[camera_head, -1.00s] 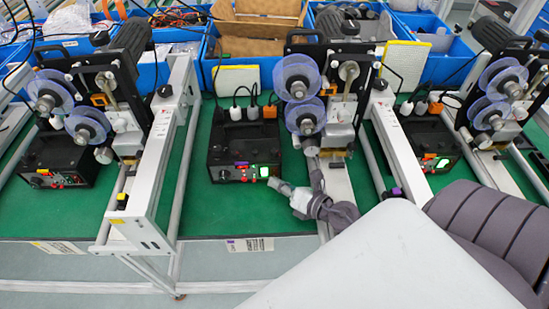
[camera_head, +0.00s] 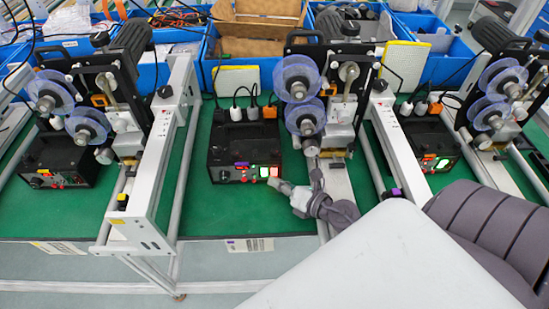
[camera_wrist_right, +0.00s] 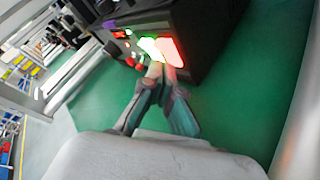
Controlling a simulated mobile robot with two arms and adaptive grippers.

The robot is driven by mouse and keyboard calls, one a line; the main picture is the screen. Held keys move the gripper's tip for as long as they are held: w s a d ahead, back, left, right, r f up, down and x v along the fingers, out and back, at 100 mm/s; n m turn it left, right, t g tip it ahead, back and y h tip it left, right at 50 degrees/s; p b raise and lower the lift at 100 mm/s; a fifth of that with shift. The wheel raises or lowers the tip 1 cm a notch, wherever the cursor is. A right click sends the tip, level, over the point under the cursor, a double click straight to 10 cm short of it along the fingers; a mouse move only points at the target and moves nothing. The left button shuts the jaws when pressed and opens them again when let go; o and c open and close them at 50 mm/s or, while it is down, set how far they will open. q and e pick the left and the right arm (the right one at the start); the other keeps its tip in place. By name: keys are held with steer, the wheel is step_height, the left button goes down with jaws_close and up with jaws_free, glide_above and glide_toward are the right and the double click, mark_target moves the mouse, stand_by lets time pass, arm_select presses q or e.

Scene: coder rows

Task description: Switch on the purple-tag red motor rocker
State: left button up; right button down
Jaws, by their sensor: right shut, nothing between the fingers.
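The black control box with the purple tag (camera_head: 241,164) stands in the middle of the head view; the tag also shows in the wrist view (camera_wrist_right: 109,24). Its red motor rocker (camera_head: 274,171) glows bright red, right of the lit green rocker (camera_head: 263,171). In the right wrist view the red rocker (camera_wrist_right: 172,53) shines beside the white-green one (camera_wrist_right: 149,46). My right gripper (camera_head: 276,183) is shut and empty, its fingertips (camera_wrist_right: 155,70) just in front of the rockers' lower edge. I cannot tell whether they touch. My left gripper is not in view.
Similar control boxes stand at the left (camera_head: 55,160) and right (camera_head: 425,140). Reel machines and a metal frame (camera_head: 150,165) flank the middle box. The green mat (camera_head: 215,215) in front of it is clear. Blue bins (camera_head: 170,75) line the back.

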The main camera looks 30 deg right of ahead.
steer(key=shift+s+a+r, duration=0.15)
steer(key=shift+s+a, duration=0.25)
steer(key=shift+s, duration=0.2)
steer(key=shift+s+a+r+p, duration=0.1)
steer(key=shift+s+a, duration=0.3)
steer(key=shift+s, duration=0.3)
steer(key=shift+s+a+r+p, duration=0.15)
steer(key=shift+s+a, duration=0.3)
steer(key=shift+s, duration=0.25)
steer(key=shift+s+a+r+p, duration=0.1)
steer(key=shift+s+a, duration=0.3)
steer(key=shift+s, duration=0.3)
steer(key=shift+r, duration=0.1)
